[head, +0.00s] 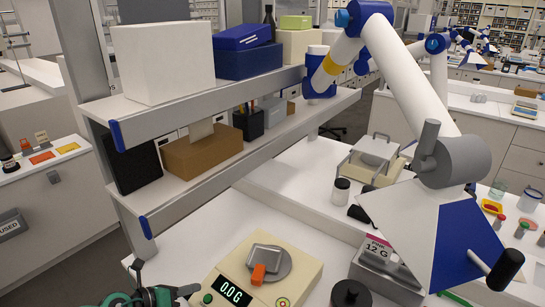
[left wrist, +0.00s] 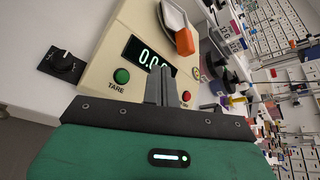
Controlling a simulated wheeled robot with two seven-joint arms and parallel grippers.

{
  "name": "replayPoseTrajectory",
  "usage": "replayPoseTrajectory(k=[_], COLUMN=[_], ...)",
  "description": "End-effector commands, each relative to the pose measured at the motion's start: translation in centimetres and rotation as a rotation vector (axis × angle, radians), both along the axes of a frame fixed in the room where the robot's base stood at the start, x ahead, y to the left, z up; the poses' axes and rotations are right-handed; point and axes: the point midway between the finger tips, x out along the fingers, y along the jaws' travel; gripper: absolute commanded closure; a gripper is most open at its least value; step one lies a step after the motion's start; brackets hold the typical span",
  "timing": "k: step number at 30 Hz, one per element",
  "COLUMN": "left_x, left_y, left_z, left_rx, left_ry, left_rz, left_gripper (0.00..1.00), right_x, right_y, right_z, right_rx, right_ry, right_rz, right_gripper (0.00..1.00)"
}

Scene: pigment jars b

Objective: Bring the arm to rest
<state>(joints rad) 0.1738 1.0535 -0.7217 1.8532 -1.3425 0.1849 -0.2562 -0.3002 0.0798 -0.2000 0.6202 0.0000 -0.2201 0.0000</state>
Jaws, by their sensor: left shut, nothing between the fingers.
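My left gripper (head: 188,290), with green and dark grey parts, is low in the head view at the left front of the balance (head: 237,252). In the left wrist view its two fingers (left wrist: 160,88) are together and empty, in front of the balance's display. The balance is cream coloured and its display (head: 235,292) reads 0.0 G. A grey metal scoop with an orange handle (head: 258,274) rests on its round pan. My right gripper is in neither view.
A two-tier shelf (head: 215,62) with boxes stands behind the balance. A white and blue jointed arm with a cone hood (head: 425,225) hangs at the right. A lidded jar (head: 341,191) and a grey block labelled 12 G (head: 386,270) stand right of the balance.

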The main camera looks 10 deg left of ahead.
Motion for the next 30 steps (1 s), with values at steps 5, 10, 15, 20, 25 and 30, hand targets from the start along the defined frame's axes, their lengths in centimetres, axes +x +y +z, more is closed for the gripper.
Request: replayPoseTrajectory(k=[5, 10, 15, 20, 25, 30], left_x=[-0.1, -0.1, -1.2, -3.5, -7.8, -13.7], left_y=[-3.8, -5.7, -4.9, -3.3, -2.0, -1.9], left_z=[2.4, 5.4, 6.3, 5.0, 2.1, -0.9], left_rx=[-0.263, -0.621, -0.937, -1.183, -1.378, -1.497], left_ry=[0.001, 0.046, 0.150, 0.293, 0.487, 0.717], left_rz=[0.140, 0.399, 0.698, 1.008, 1.353, 1.698], left_gripper=[1.00, 1.00, 1.00, 1.00, 1.00, 1.00], right_x=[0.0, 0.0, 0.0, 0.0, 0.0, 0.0], right_y=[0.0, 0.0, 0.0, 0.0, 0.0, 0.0], right_z=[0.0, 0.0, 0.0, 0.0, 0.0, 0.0], right_rx=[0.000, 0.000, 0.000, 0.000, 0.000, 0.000], right_ry=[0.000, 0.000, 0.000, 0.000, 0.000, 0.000], right_rz=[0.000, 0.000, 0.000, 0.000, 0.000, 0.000], right_gripper=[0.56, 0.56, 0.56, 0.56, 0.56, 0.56])
